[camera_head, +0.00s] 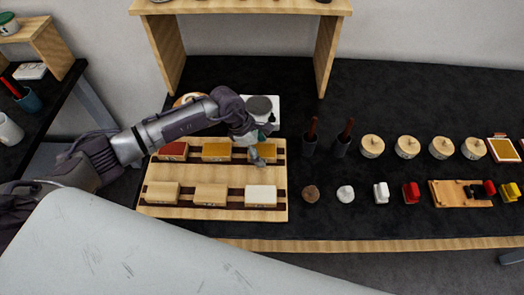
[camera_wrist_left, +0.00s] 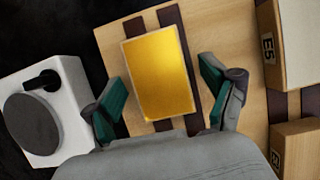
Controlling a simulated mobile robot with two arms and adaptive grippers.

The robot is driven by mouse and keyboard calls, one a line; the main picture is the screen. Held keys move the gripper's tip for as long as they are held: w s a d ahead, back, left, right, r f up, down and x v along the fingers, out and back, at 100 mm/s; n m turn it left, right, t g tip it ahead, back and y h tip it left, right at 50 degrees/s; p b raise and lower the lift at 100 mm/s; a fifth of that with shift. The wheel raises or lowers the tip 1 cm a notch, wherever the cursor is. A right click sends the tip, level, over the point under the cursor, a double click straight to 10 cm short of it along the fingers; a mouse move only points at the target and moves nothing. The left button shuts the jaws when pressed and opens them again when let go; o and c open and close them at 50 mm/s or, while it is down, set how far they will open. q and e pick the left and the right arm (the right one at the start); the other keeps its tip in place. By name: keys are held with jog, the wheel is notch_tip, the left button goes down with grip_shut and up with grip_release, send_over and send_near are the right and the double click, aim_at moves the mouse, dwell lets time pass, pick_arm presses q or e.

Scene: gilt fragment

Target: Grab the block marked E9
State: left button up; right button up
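A gold-topped block (camera_head: 267,150) sits at the back right of a wooden rack (camera_head: 232,182); it also shows in the left wrist view (camera_wrist_left: 158,72). My left gripper (camera_head: 259,145) is open over this block, with its teal-padded fingers (camera_wrist_left: 162,100) on either side of it. No marking on the gold block can be read. A white-topped block (camera_head: 261,193) sits at the front right of the rack; its side label in the wrist view looks like E5 (camera_wrist_left: 268,47). Two plain wooden blocks stand left of it, and red (camera_head: 173,150) and gold (camera_head: 216,150) ones behind. My right gripper is not in view.
A white device with a dark round disc (camera_wrist_left: 37,122) stands just behind the rack. Two dark holders with brush-like handles (camera_head: 310,143) stand to the right. Several round lidded pots (camera_head: 372,146) and small stamps lie further right. A wooden shelf (camera_head: 325,50) rises behind.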

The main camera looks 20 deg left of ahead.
pick_arm(q)
jog(key=c, duration=1)
jog(key=shift+r, duration=0.1)
jog(key=shift+c, duration=0.2)
